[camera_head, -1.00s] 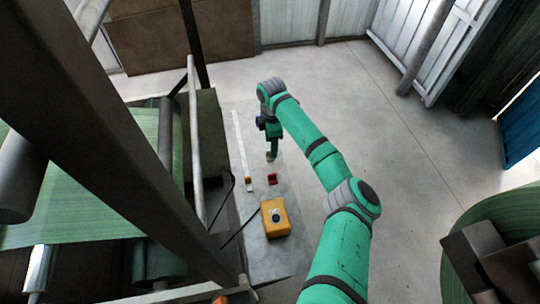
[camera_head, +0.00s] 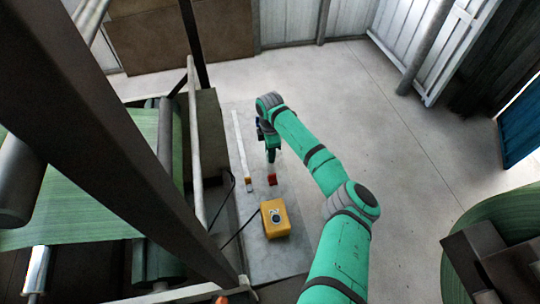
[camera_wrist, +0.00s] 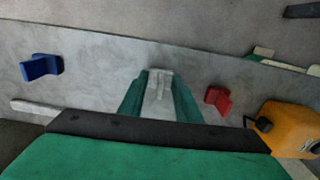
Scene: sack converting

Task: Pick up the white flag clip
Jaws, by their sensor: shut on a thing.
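The white flag clip (camera_wrist: 158,92) sits between the two green fingers of my gripper (camera_wrist: 159,103) in the wrist view, looking pale grey-white. My gripper is shut on it. In the head view my gripper (camera_head: 271,158) points down over the grey bench top, just behind the red clip. The clip itself is hard to make out there, and I cannot tell how high it is above the bench.
A red clip (camera_head: 272,180) and a yellow box (camera_head: 276,218) with a dark round button stand on the bench (camera_head: 262,262). A long white strip (camera_head: 239,145) lies left of my gripper. A blue clip (camera_wrist: 42,67) shows in the wrist view.

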